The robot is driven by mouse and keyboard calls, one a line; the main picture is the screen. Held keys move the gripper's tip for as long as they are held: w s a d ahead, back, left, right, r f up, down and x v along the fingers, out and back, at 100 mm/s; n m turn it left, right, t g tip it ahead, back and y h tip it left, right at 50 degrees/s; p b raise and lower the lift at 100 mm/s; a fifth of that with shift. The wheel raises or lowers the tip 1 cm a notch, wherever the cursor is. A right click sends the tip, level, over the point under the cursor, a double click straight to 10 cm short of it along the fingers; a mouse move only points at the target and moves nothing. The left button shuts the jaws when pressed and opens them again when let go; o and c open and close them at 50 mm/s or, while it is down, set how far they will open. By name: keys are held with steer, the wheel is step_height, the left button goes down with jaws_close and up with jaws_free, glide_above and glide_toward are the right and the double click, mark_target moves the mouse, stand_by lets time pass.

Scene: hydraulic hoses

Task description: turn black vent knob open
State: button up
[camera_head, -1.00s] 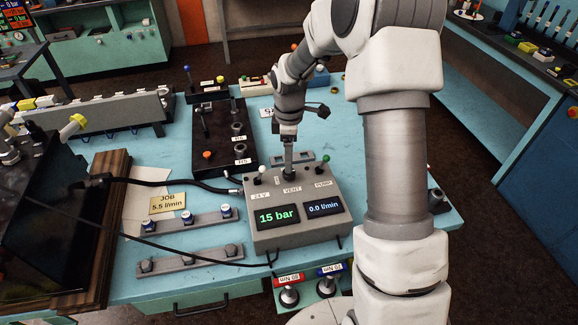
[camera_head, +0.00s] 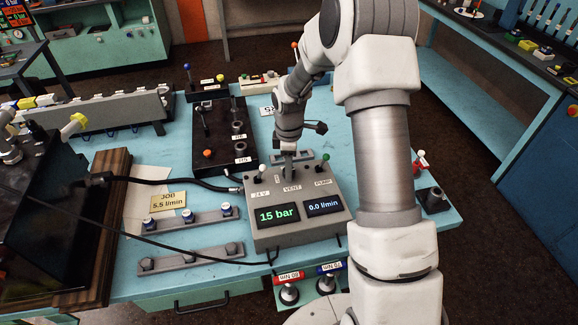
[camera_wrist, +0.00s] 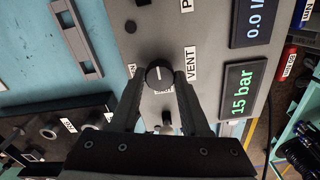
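The black vent knob (camera_wrist: 158,74) shows in the wrist view as a round knob with a white pointer line, beside the VENT label on the grey control box (camera_wrist: 212,60). My gripper (camera_wrist: 158,77) has its two fingers apart, one on each side of the knob. A narrow gap seems to show on both sides; contact is not clear. In the head view my gripper (camera_head: 289,174) points down at the top of the control box (camera_head: 262,240) and hides the knob. The box displays read 15 bar (camera_head: 277,215) and 0.0 l/min (camera_head: 324,206).
A white-tipped 24 V switch (camera_head: 261,170) and a green-tipped PUMP switch (camera_head: 325,160) stand either side of my gripper. A black valve block (camera_head: 222,135) lies behind left. Cap rails (camera_head: 190,222) and a black hose (camera_head: 165,184) lie to the left.

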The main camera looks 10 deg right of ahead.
jaws_close()
steer(key=shift+m, duration=0.3)
steer(key=m+b, duration=0.2)
steer(key=m, duration=0.1)
steer(key=shift+f+b, duration=0.1)
steer(key=shift+b, duration=0.3)
steer(key=m+b, duration=0.1)
steer(key=m, duration=0.3)
steer(key=shift+b, duration=0.4)
steer(key=m+b, duration=0.1)
steer(key=m, duration=0.4)
steer(key=shift+m+b, duration=0.3)
steer(key=shift+b, duration=0.1)
steer(key=m, duration=0.4)
steer(key=shift+m+b, duration=0.3)
steer(key=shift+b, duration=0.1)
